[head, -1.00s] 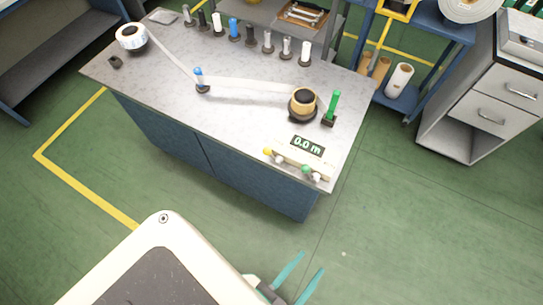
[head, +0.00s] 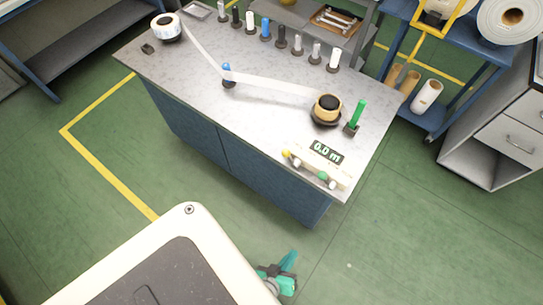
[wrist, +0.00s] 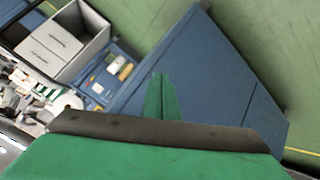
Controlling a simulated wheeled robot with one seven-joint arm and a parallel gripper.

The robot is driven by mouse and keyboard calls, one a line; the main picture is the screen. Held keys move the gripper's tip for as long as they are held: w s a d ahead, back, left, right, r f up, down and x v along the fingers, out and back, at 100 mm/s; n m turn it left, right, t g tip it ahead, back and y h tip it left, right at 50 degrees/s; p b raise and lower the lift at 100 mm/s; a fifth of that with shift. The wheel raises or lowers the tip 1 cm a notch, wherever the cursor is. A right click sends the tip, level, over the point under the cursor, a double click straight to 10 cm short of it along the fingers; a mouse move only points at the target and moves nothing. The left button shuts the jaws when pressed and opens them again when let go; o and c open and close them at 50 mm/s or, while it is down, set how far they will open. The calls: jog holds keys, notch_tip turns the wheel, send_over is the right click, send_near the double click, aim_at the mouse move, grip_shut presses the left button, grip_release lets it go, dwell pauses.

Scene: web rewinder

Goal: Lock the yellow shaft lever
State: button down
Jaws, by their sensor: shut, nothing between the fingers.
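A small yellow-ended part (head: 286,153), which looks like the yellow lever, sits at the left end of the pale control strip on the front right of the bench in the head view. It is too small to tell which way it is turned. Beside it are a white knob and a green one (head: 322,176). My gripper (head: 287,262) is low at the bottom of the head view, in front of the bench and well apart from the lever. Its teal fingers are together and empty. The fingers also show in the wrist view (wrist: 160,97); the lever is not seen there.
The grey bench top (head: 270,125) carries a display reading 0.0 m (head: 327,152), a wound core (head: 327,108), a green post (head: 356,117) and a white web from a roll (head: 166,27). A drawer cabinet (head: 495,135) stands right. Green floor is open before the bench.

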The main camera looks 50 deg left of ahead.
jog(key=w+a+f+n+h, duration=0.4)
jog(key=w+a+f+n, duration=0.2)
jog(key=w+f+n, duration=0.3)
jog(key=w+a+r+n+t+h, duration=0.1)
jog(key=w+a+r+n+t, duration=0.15)
jog(key=a, duration=0.35)
jog(key=s+a+r+t+h, duration=0.1)
jog(key=s+a+r+t, duration=0.3)
jog(key=a+r, duration=0.5)
jog(key=s+a+r+t+h, duration=0.2)
jog(key=s+a+r+t, duration=0.2)
jog(key=a+r, duration=0.6)
jog(key=shift+s+a+r+h, duration=0.3)
jog(key=shift+s+r, duration=0.15)
jog(key=shift+r, duration=0.2)
jog(key=shift+w+d+m, duration=0.1)
jog(key=shift+m, duration=0.15)
